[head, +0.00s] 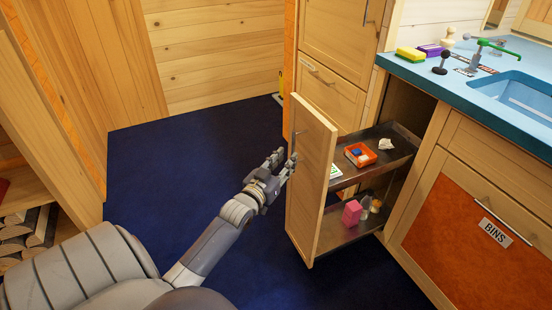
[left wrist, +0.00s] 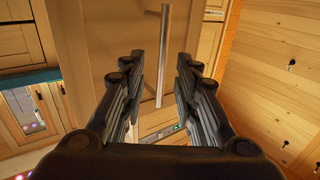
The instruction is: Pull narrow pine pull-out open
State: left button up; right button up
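The narrow pine pull-out (head: 311,180) stands well out from the cabinet row, with its dark two-level shelves (head: 398,161) showing behind the pine front. My left gripper (head: 284,158) is at the outer face of that front, near its upper half. In the left wrist view, the upright metal bar handle (left wrist: 163,60) lies in line with the gap between the spread fingers of the left gripper (left wrist: 160,62). The fingers are open and not closed on the bar. I cannot tell whether they touch it. My right gripper is out of view.
The upper shelf carries an orange box (head: 360,155) and a crumpled white item (head: 386,144); the lower carries a pink block (head: 352,212) and small jars. The BINS cabinet (head: 470,235) is at right, under the blue counter (head: 450,88). Dark blue floor (head: 200,150) is clear at left.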

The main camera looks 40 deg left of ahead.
pick_arm(q)
jog(key=s, duration=0.2)
jog(key=s+d, duration=0.1)
jog(key=s, duration=0.2)
jog(key=shift+s+d, duration=0.15)
jog(key=shift+s, duration=0.1)
